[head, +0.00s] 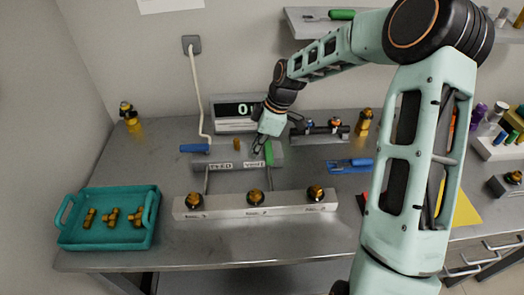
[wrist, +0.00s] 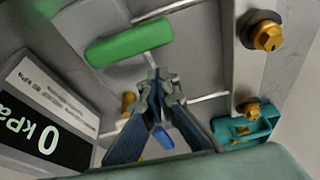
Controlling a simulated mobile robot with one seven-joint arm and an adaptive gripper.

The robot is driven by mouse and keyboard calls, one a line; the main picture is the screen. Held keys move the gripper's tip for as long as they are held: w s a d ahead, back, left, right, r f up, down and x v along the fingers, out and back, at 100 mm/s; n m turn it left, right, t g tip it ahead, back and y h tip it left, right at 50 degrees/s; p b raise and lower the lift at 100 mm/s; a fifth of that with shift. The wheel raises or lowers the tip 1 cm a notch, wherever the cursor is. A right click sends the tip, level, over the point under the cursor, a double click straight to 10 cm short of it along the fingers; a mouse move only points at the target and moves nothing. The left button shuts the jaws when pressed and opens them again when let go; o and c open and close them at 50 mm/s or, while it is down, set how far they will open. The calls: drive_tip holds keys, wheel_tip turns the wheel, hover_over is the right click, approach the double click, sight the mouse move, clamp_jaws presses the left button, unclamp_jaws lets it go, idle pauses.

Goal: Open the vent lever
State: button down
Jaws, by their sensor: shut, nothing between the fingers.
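The green lever handle (head: 269,153) sits at the right end of the grey bar, beside a label that seems to read VENT (head: 253,164). It points roughly toward the back wall, while the blue lever handle (head: 195,148) by the FEED label (head: 220,166) lies sideways. My gripper (head: 257,146) is shut and empty, just left of the green handle. In the wrist view my gripper's fingertips (wrist: 160,88) meet below the green handle (wrist: 130,42), with a visible gap. The blue handle (wrist: 163,138) shows between the fingers.
A pressure display (head: 235,111), reading 0 kPa in the wrist view (wrist: 45,135), stands behind the bar. A small brass piece (head: 237,144) stands near my gripper. A pale manifold with brass fittings (head: 225,206) lies in front. A teal tray (head: 110,240) is at left.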

drive_tip(key=a+v, duration=0.1)
drive_tip(key=v, duration=0.8)
drive_tip(key=shift+w+r, duration=0.2)
drive_tip(key=shift+r, duration=0.3)
